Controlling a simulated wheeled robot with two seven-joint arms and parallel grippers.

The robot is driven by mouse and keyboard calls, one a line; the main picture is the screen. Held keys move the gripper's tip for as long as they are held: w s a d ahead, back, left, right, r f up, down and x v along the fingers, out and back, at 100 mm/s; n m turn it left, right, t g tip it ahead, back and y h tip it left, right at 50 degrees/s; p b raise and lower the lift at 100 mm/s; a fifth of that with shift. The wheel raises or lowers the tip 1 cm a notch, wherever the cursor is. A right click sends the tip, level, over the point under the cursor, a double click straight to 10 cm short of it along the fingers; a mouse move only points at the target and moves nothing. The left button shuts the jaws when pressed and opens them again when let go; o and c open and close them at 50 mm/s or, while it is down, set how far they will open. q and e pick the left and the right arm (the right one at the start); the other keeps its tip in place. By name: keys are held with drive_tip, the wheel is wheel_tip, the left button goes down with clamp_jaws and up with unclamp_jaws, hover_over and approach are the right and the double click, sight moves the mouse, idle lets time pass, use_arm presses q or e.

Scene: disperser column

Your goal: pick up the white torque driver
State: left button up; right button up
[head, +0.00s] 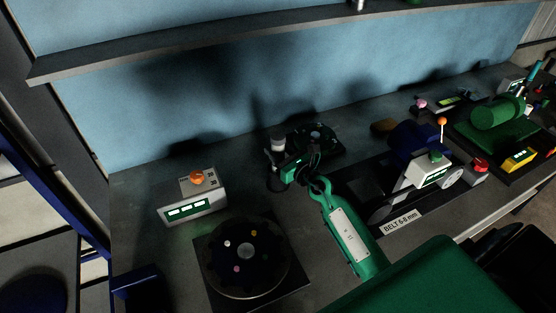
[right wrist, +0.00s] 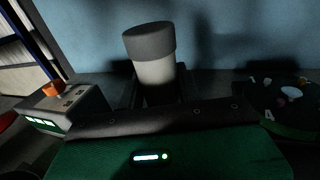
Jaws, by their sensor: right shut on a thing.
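The white torque driver (head: 278,146) is an upright white cylinder with a dark grey cap, at the back middle of the bench. In the right wrist view the driver (right wrist: 156,72) stands between the dark fingers of my right gripper (right wrist: 160,92), which are shut on it. Its lower part is hidden by the fingers and the gripper body. In the head view my right gripper (head: 273,160) reaches it from the right. Whether the driver's base touches the bench is not clear. My left gripper is not in view.
A grey box with an orange knob and green displays (head: 192,207) stands to the left. A round dark turntable with coloured dots (head: 246,258) is in front. A dark round holder (head: 322,139) is just right of the driver. A belt machine (head: 419,172) stands further right. A shelf (head: 250,45) runs above.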

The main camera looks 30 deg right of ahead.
drive_tip(key=shift+r, duration=0.25)
